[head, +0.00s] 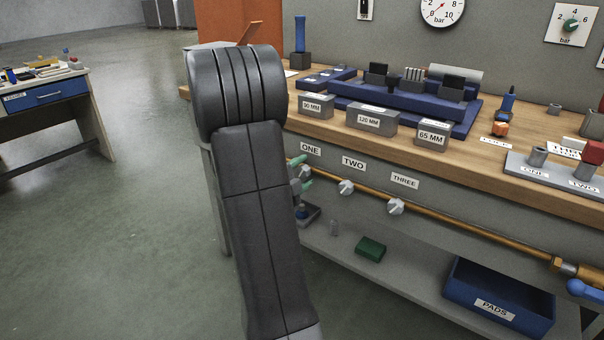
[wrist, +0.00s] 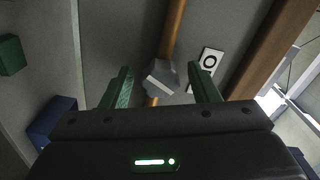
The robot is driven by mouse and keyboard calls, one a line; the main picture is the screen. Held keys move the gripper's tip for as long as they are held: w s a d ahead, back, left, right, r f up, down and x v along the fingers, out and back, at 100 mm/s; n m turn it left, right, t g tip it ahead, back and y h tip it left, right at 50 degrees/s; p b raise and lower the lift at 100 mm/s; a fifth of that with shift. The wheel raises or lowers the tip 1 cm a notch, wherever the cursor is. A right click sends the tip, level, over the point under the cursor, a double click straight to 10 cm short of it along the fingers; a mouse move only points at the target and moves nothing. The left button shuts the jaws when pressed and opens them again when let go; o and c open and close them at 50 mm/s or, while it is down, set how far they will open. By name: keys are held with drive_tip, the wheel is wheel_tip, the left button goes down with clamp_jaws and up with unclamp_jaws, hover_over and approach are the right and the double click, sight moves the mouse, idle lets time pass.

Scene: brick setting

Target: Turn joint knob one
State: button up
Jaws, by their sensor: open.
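Knob one (wrist: 162,79) is a pale grey faceted knob with a raised bar, mounted on the copper pipe. In the wrist view it sits between and beyond the two green fingers of my gripper (wrist: 160,84), with a gap on each side. My gripper is open and empty. In the head view the green fingertips of my gripper (head: 302,173) are just below the ONE label (head: 311,150), and my arm hides part of the area around knob one. Knob two (head: 346,187) and knob three (head: 396,206) sit farther right along the pipe.
The copper pipe (head: 470,233) runs under the workbench edge (head: 450,164). A lower shelf (head: 400,275) holds a green block (head: 370,248) and a blue PADS bin (head: 500,298). A blue valve handle (head: 585,289) is at the right. Open floor lies to the left.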

drive_tip(key=p+v, duration=0.2)
drive_tip(key=v, duration=1.1)
drive_tip(key=shift+s+a, duration=0.25)
drive_tip(key=shift+s, duration=0.1)
drive_tip(key=b+x, duration=0.2)
drive_tip(key=x, duration=1.2)
drive_tip(key=shift+a, duration=0.1)
